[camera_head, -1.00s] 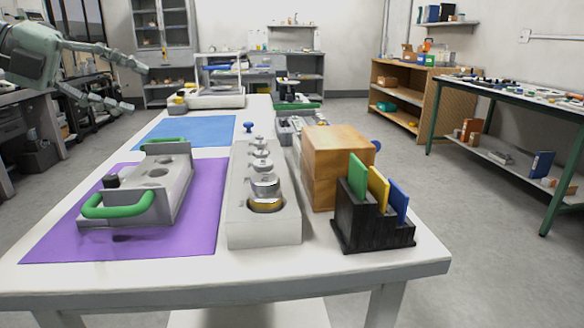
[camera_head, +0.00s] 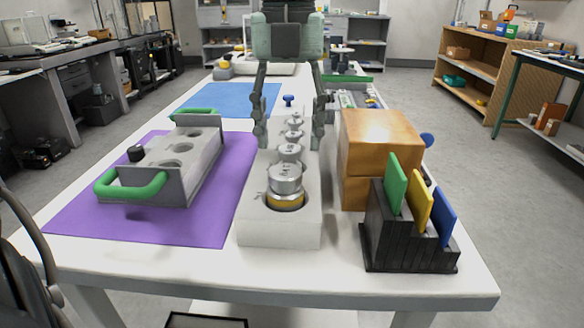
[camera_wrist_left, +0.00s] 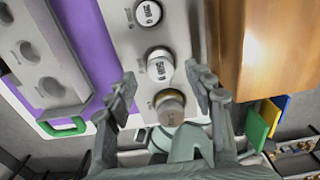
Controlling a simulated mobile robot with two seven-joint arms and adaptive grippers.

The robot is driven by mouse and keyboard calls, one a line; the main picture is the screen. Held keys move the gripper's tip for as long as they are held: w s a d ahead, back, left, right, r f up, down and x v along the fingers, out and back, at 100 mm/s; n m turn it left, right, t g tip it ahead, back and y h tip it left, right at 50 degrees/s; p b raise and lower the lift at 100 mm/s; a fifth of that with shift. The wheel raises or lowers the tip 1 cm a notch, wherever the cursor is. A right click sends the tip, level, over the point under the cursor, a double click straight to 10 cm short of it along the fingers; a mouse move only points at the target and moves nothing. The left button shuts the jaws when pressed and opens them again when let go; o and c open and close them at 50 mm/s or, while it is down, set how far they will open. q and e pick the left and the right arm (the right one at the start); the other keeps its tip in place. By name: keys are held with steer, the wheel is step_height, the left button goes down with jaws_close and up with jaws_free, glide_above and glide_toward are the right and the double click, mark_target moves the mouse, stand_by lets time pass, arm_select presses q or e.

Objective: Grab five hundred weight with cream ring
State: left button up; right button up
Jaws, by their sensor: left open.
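Silver weights stand in a row in a pale grey block (camera_head: 280,232). The front, largest weight (camera_head: 285,180) has a yellowish ring round its base; it also shows in the left wrist view (camera_wrist_left: 170,108). Behind it a smaller weight (camera_head: 289,153) seems to read 500 in the left wrist view (camera_wrist_left: 160,68); I cannot make out a cream ring on it. My left gripper (camera_head: 290,138) is open, pointing down over the row. In the left wrist view its fingers (camera_wrist_left: 160,82) straddle the row, apart from the weights, nearest the 500 one. My right gripper is out of view.
A wooden box (camera_head: 378,140) stands close to the right of the block. A black holder (camera_head: 408,240) with coloured plates is at front right. A grey tray with green handles (camera_head: 150,190) sits on the purple mat (camera_head: 215,225) to the left. A blue mat (camera_head: 225,98) lies farther back.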

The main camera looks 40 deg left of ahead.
arm_select(q)
step_height(320, 180, down, 2)
steer(key=shift+w+f, duration=0.1)
steer(key=shift+f, duration=0.1)
jaws_close()
steer(key=shift+r, duration=0.1)
